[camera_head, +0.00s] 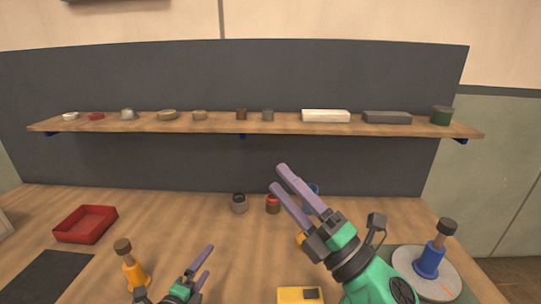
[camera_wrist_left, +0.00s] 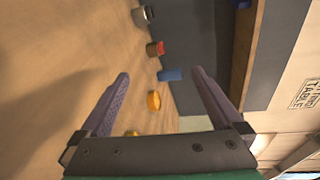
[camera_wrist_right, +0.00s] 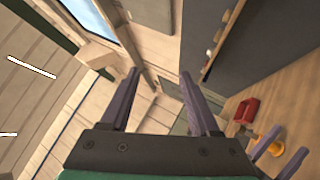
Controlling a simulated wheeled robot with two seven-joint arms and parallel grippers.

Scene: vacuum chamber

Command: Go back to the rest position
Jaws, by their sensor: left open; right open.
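My left gripper (camera_head: 200,268) is low over the front middle of the wooden table. Its jaws are open and empty, and in the left wrist view its fingers (camera_wrist_left: 160,95) frame bare tabletop and small objects beyond. My right gripper (camera_head: 280,178) is raised in front of the dark back panel, right of the middle, pointing up and left. Its jaws are open; in the right wrist view nothing is between its fingers (camera_wrist_right: 158,75). It partly hides a blue object (camera_head: 312,189) and a yellow object on the table behind it.
A shelf (camera_head: 215,124) with several small parts spans the back panel. A grey cup (camera_head: 239,204) and red cup (camera_head: 272,204) stand mid-table. A red tray (camera_head: 85,224) and an orange-based tool (camera_head: 132,268) are left. A blue-based tool (camera_head: 431,258) stands on a round plate. A yellow box (camera_head: 300,295) is in front.

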